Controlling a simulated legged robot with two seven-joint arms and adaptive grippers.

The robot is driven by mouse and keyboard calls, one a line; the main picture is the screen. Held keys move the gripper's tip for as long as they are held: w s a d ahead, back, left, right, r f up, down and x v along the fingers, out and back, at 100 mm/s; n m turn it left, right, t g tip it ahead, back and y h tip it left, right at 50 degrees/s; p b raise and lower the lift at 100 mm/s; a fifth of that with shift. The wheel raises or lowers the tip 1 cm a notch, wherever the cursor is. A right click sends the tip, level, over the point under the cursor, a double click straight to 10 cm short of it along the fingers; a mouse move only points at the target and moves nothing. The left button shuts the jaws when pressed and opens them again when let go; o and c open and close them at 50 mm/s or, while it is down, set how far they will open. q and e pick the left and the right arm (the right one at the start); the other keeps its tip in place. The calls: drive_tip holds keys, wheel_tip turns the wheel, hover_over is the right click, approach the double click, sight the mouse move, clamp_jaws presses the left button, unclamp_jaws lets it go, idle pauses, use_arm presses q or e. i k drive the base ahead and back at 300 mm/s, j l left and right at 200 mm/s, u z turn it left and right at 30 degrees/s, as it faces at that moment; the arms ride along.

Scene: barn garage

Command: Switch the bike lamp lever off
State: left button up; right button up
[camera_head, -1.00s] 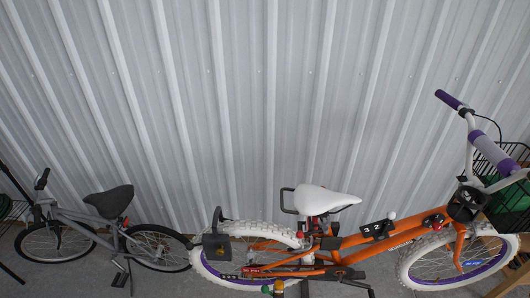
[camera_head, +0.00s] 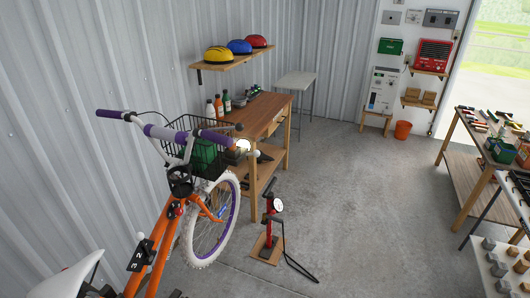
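The orange bike (camera_head: 166,232) with white tyres stands along the wall at the left, its front wheel (camera_head: 212,222) pointing into the room. Its handlebar (camera_head: 160,131) has purple grips, and a black wire basket (camera_head: 190,146) holds something green. A round pale lamp-like part (camera_head: 243,145) shows at the front of the basket. The lamp's lever is too small to tell. Neither of my grippers is in view.
A wooden workbench (camera_head: 250,114) with bottles stands just beyond the basket. A red floor pump (camera_head: 272,215) stands on the floor right of the front wheel. Tables with tools (camera_head: 460,165) line the right side. The concrete floor (camera_head: 350,190) between is clear.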

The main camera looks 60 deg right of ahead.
sight(256, 153)
drive_tip(key=l+z, duration=0.1)
drive_tip(key=z, duration=2)
